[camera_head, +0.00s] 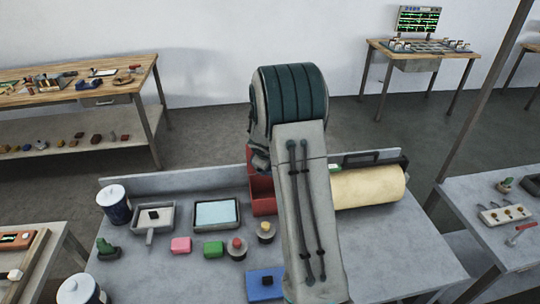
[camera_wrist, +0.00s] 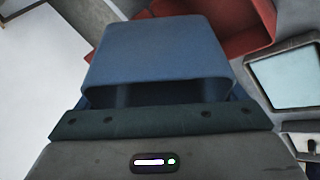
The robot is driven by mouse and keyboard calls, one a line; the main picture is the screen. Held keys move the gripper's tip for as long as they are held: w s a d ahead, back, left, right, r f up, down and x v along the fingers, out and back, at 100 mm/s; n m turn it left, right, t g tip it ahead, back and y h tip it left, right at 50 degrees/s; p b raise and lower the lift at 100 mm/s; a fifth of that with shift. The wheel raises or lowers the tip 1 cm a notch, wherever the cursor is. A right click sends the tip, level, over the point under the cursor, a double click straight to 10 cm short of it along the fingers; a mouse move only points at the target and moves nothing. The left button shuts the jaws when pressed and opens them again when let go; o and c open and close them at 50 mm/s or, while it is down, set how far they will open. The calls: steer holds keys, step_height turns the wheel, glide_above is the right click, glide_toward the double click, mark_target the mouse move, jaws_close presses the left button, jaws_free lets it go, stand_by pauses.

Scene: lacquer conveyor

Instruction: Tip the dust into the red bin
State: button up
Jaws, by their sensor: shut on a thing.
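My gripper (camera_wrist: 160,110) is shut on a blue, box-like pan (camera_wrist: 160,50), seen close up in the wrist view. The inside of this pan and any dust in it cannot be made out. The red bin (camera_wrist: 240,30) shows behind and to the right of the blue pan in the wrist view, partly covered by it. In the head view the red bin (camera_head: 263,196) stands near the back of the grey table, partly hidden by my arm. My gripper and the blue pan are hidden behind my arm in the head view.
A cream roll (camera_head: 370,187) lies right of my arm.

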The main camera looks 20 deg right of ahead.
steer(key=shift+d+f+y+b, duration=0.1)
steer(key=shift+d+y+b, duration=0.1)
steer(key=shift+y+b, duration=0.3)
steer(key=shift+r+g, duration=0.4)
steer(key=shift+g+y+p, duration=0.5)
steer(key=shift+y+p, duration=0.05)
steer(key=shift+y, duration=0.45)
steer(key=shift+r+m+g+y, duration=0.2)
steer(key=shift+g+y, duration=0.1)
steer(key=shift+y, duration=0.25)
steer(key=shift+r+m+g+y, duration=0.2)
steer(key=shift+g+y, duration=0.1)
steer(key=shift+y, duration=0.25)
steer(key=shift+a, duration=0.1)
